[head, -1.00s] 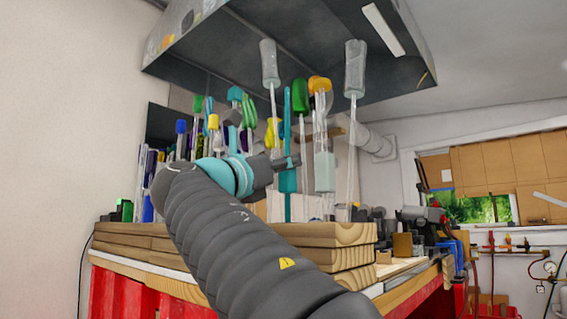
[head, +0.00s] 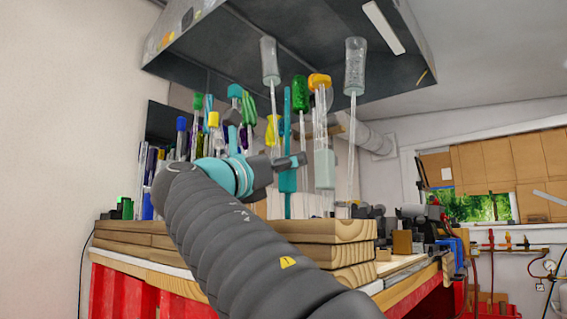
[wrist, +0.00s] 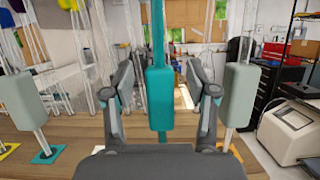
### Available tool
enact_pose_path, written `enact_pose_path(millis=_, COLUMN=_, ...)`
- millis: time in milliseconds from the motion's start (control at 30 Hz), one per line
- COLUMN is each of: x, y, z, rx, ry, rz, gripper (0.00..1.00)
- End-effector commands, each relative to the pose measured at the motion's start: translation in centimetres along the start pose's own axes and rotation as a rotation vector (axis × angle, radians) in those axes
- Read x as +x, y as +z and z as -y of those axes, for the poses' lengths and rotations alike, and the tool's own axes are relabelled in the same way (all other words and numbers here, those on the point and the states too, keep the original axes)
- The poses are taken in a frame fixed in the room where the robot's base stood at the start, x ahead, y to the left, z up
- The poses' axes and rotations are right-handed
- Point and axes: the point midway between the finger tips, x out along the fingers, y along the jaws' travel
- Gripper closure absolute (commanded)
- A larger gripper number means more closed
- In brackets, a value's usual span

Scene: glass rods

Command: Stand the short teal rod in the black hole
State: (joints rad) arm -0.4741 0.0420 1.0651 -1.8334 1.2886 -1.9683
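A teal rod (head: 287,125) stands upright on the bench in the head view, with a thicker teal block low on its shaft. In the wrist view the teal rod (wrist: 159,98) is upright in the middle, between my fingers. My gripper (head: 293,161) is beside the block in the head view. In the wrist view my gripper (wrist: 160,78) is open, with a gap on each side of the block. I cannot make out the black hole in either view.
Several clear rods with coloured caps crowd the left. A pale-block rod (wrist: 239,90) stands to the right and another (wrist: 20,98) to the left. A dark hood (head: 290,50) hangs above. Stacked wooden boards (head: 330,255) form the bench top.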

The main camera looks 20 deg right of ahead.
Motion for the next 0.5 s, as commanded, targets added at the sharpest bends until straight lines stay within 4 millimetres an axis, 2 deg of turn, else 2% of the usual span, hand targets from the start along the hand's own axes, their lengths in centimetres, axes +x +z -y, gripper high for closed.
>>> enact_pose_path(millis=267, x=-0.6, y=0.0, z=-0.1, rx=0.000, ry=0.002, rz=-0.001, gripper=0.43)
enact_pose_path(millis=367, x=-1.9, y=0.0, z=-0.1, rx=-0.001, ry=0.004, rz=0.000, gripper=0.43)
enact_pose_path(millis=500, x=-4.4, y=0.1, z=-0.1, rx=0.001, ry=0.006, rz=0.000, gripper=0.43)
